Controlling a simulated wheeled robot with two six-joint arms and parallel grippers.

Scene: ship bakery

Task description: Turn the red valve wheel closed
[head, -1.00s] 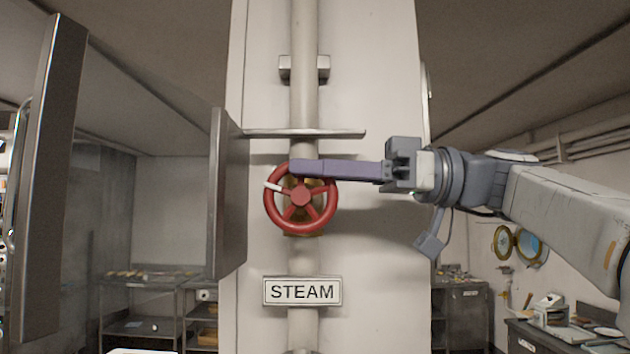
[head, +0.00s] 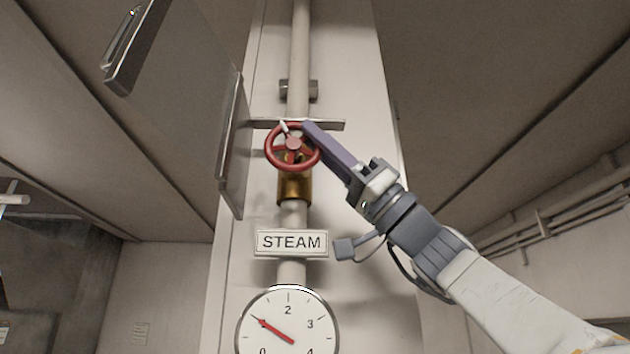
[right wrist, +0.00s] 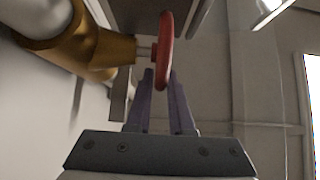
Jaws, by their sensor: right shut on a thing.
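The red valve wheel (head: 271,158) is mounted on a brass valve body (head: 295,188) on the pale vertical steam pipe. A white mark on its rim is at the upper left of the wheel. My right gripper (head: 309,128) comes from the lower right and is shut on the wheel's rim at the upper right. In the right wrist view, the red wheel (right wrist: 165,40) shows edge-on, with its rim between the two purple fingers; the brass body is at left. My left gripper is not in view.
A thin horizontal plate (head: 335,125) sticks out just above the wheel. A grey metal panel (head: 232,150) stands close on the left. Below are a STEAM sign (head: 292,243) and a round gauge (head: 288,318) with a red needle. Space right of the column is open.

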